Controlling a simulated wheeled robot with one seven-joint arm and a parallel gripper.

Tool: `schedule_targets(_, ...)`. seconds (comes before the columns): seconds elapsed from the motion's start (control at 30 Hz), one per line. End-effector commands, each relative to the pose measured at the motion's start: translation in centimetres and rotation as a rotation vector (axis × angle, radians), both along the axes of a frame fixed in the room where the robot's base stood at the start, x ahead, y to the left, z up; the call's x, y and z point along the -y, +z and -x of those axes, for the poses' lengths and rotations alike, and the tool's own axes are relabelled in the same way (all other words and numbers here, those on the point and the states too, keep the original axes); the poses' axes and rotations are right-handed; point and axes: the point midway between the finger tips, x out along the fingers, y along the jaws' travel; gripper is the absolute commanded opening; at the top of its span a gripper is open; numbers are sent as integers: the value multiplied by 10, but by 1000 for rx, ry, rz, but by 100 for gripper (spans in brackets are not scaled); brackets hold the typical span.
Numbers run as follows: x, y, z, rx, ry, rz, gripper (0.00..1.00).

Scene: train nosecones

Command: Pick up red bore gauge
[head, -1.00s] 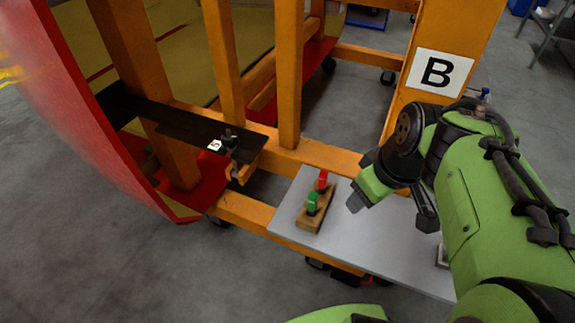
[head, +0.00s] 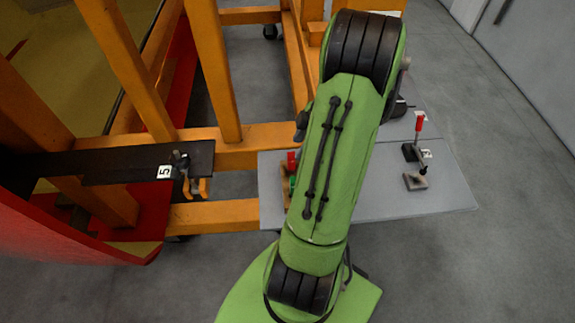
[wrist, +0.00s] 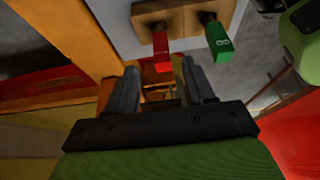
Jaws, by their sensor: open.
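The red bore gauge (wrist: 161,46) stands in a wooden block (wrist: 182,17) beside a green gauge (wrist: 219,43). In the wrist view my gripper (wrist: 159,72) is open and empty. Its two fingers point toward the red gauge, which lies in line with the gap between the fingertips. I cannot tell how much distance is left. In the head view the red gauge (head: 291,161) and the green gauge (head: 293,184) show just left of my arm, which hides my gripper and part of the wooden block (head: 284,189).
The block rests on a grey table (head: 400,200) attached to an orange frame (head: 215,215). A red-handled gauge on a black stand (head: 410,152) is at the table's right. A black bar marked 5 (head: 120,165) and a red curved panel (head: 70,235) are at left.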

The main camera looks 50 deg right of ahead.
Motion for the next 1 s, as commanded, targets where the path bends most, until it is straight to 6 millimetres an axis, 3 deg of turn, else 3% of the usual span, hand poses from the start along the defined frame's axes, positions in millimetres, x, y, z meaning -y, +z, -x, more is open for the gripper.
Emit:
schedule_targets(0.1,-8,-25,-8,-1,3,-4,53)
schedule_targets(0.27,-13,-42,-12,-2,2,-3,53)
schedule_targets(0.5,-24,-81,-21,-1,2,-3,53)
schedule_targets(0.77,-24,-86,-22,0,1,1,53)
schedule_targets(1.0,-24,-86,-22,-1,0,1,16)
